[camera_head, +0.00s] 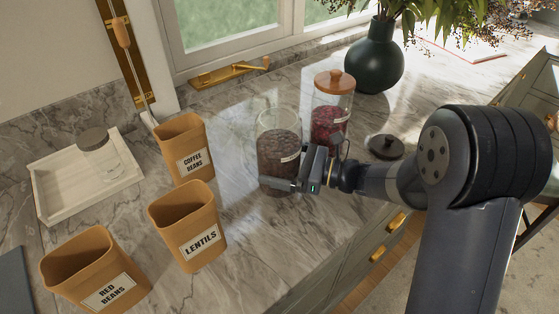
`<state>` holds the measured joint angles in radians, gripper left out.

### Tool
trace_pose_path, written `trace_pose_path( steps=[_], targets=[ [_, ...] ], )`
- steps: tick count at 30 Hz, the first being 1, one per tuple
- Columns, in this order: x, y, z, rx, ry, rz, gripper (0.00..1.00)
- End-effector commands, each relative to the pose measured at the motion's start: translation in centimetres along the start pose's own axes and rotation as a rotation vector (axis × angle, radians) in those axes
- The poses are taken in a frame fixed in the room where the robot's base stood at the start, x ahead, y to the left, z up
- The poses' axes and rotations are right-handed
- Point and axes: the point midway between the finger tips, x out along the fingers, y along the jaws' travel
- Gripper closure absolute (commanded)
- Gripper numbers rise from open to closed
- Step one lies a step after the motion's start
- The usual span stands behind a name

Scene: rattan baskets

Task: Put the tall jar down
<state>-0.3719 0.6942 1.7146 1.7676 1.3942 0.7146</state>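A tall clear glass jar (279,150) without a lid, filled with dark brown contents, is upright near the middle of the marble counter. I cannot tell whether its base touches the counter. My gripper (285,183) is at the jar's lower right side, with one finger lying across the front of the jar. The other finger is hidden, so I cannot tell whether the grip is closed on the glass. Another glass jar (329,122), with a wooden lid and dark red contents, stands just behind and to the right.
Baskets labelled coffee beans (185,150), lentils (188,228) and red beans (95,270) stand to the left. A white tray (62,200) holds a small lidded glass jar (100,155). A dark lid (386,147) and a green vase (374,58) are to the right. Counter between lentils and front edge is clear.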

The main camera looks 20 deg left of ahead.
Motion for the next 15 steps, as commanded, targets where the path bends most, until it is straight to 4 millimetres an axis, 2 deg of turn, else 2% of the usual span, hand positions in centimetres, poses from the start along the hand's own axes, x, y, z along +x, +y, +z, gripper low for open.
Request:
trace_pose_path(
  steps=[5,15],
  targets=[
    [-2.3,-0.1,0.1,-0.001,0.000,-0.005,0.00],
    [-9.2,-0.1,0.0,-0.001,0.001,-0.005,0.00]
  ],
)
